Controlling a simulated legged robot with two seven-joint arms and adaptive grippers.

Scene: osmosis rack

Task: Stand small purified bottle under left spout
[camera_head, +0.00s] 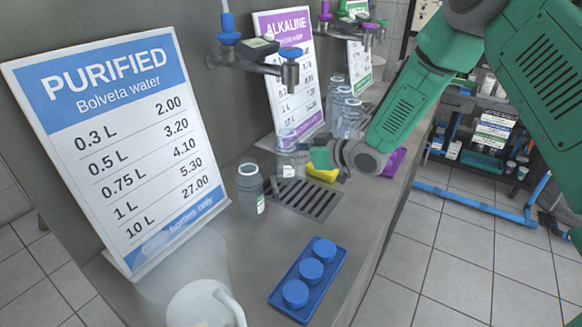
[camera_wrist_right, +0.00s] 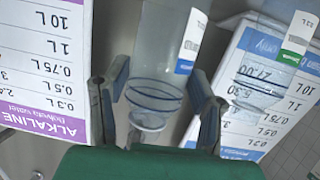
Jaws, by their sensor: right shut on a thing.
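My right gripper (camera_head: 318,158) reaches in from the right and is shut on a clear bottle (camera_head: 288,160) with a white label. In the right wrist view the held bottle (camera_wrist_right: 155,70), with blue rings, is between the two fingers. It looks upright behind the drain grate (camera_head: 318,198); I cannot tell whether its base touches the counter. Another clear bottle (camera_head: 249,190) with a white and green label stands left of the grate and shows in the wrist view (camera_wrist_right: 256,85). The left spout (camera_head: 290,73), with a blue tap, is above. My left gripper is out of view.
A blue holder with several round caps (camera_head: 312,268) lies near the counter's front. A white jug (camera_head: 200,305) is at bottom left. Yellow (camera_head: 325,173) and purple (camera_head: 394,162) items lie by my gripper. More bottles (camera_head: 350,117) stand behind. The PURIFIED sign (camera_head: 120,150) leans at left.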

